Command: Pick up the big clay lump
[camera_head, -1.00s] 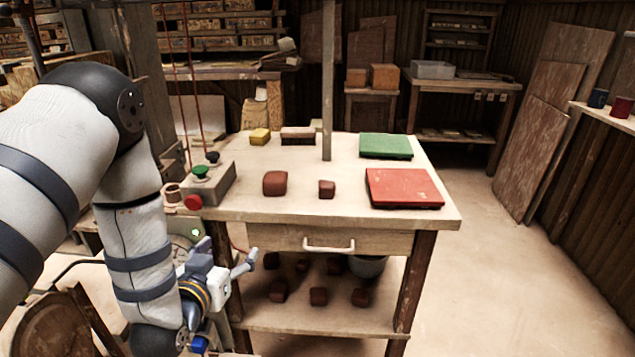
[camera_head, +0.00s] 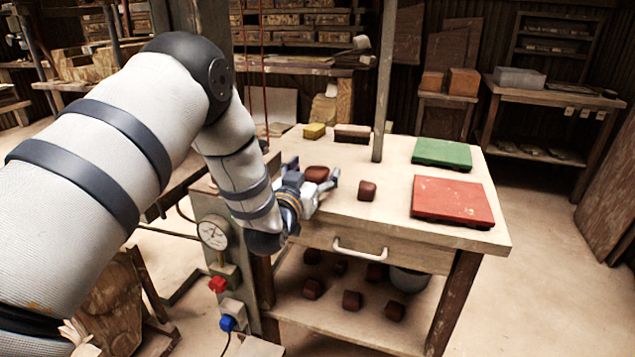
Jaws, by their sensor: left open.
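The big clay lump (camera_head: 316,173) is a reddish-brown block on the tabletop, left of the smaller clay lump (camera_head: 367,190). Its lower part is hidden by my left gripper (camera_head: 313,181), which is at the table's front left edge. The gripper is open, with its fingers pointing towards the far side of the table, close in front of the big lump. I cannot tell whether the fingers touch it. My right gripper is not in view.
A red tile mould (camera_head: 452,201) and a green one (camera_head: 442,153) lie on the right of the table (camera_head: 400,220). A yellow block (camera_head: 314,131), a brush-like block (camera_head: 352,133) and an upright post (camera_head: 383,90) stand behind. Several lumps lie on the lower shelf (camera_head: 345,325).

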